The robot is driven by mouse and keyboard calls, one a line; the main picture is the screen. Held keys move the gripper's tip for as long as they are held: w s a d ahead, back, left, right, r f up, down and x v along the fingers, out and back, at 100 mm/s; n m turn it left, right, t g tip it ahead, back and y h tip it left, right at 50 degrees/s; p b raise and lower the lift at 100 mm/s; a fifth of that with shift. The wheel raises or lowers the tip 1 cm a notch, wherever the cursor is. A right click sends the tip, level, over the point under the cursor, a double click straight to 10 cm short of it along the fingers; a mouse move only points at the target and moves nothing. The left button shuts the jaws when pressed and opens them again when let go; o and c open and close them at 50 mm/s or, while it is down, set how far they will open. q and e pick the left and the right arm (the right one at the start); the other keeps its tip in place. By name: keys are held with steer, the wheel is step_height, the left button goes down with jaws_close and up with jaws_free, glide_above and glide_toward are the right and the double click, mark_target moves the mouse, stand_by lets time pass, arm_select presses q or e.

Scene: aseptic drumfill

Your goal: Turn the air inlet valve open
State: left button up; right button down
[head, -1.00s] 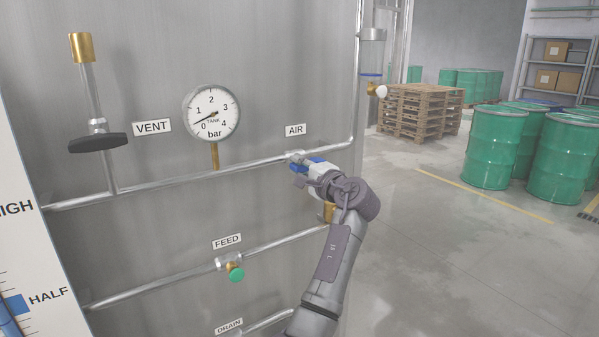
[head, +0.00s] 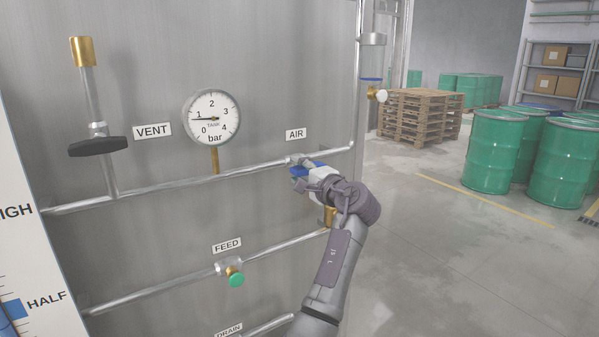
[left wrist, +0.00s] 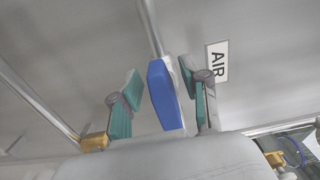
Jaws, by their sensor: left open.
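The air inlet valve has a blue handle (head: 305,170) on the upper pipe, just below the AIR label (head: 296,134). In the left wrist view the blue handle (left wrist: 165,97) stands between my two teal fingers, nearly in line with the pipe behind it. My left gripper (left wrist: 160,88) is open around the handle, with a gap on the left side and the right finger close to it. In the head view my left gripper (head: 304,175) is at the valve and partly covers it. The right gripper is not in view.
The tank gauge (head: 211,118) needle points near 1 bar. The black VENT handle (head: 98,146) is at left and the green FEED knob (head: 236,278) is below. Green drums (head: 494,152) and stacked pallets (head: 418,116) stand on the floor at right.

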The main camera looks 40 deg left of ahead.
arm_select(q)
steer(key=v, duration=1.2)
steer(key=shift+f, duration=0.15)
